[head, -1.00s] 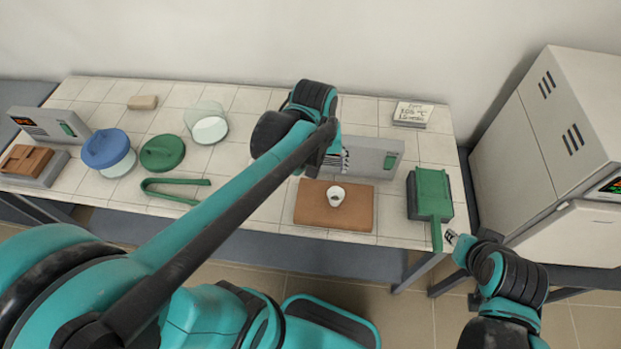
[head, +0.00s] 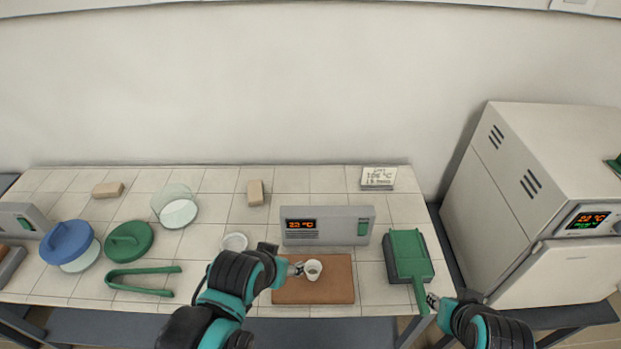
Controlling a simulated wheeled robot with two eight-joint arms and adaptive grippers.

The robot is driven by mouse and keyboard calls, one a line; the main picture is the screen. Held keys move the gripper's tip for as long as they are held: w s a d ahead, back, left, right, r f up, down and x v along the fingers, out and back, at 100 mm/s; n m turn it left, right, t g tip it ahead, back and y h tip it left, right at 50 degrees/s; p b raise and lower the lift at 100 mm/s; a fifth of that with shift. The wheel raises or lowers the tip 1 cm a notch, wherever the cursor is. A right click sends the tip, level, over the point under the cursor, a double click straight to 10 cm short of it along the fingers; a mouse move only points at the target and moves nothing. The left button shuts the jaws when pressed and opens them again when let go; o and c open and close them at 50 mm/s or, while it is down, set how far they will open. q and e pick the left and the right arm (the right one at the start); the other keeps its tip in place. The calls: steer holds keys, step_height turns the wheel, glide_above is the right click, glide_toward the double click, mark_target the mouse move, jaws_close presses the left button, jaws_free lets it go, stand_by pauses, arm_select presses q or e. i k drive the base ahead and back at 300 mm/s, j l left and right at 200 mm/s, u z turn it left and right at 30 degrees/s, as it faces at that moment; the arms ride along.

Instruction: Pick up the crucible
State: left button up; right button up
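The crucible (head: 313,269) is a small white cup standing upright on the brown board (head: 332,290) at the front of the tiled bench. My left gripper (head: 296,268) is at the crucible's left side, very close to its rim. The fingers are small and partly hidden by my wrist, so I cannot tell whether they are open or touch the cup. My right gripper (head: 432,300) is beside the handle of the green scoop-like tool (head: 409,254); its finger state is too small to tell.
A grey display unit (head: 327,226) stands behind the board. A small white dish (head: 235,242) lies left of it. Green tongs (head: 142,281), a green lid (head: 128,241), a blue lid (head: 67,242) and a glass dish (head: 178,213) are further left. A furnace (head: 550,200) stands at right.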

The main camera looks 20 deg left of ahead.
mark_target(313, 269)
steer(key=k+l, duration=0.2)
steer(key=k, duration=0.25)
steer(key=k+l, duration=0.2)
steer(key=k, duration=0.2)
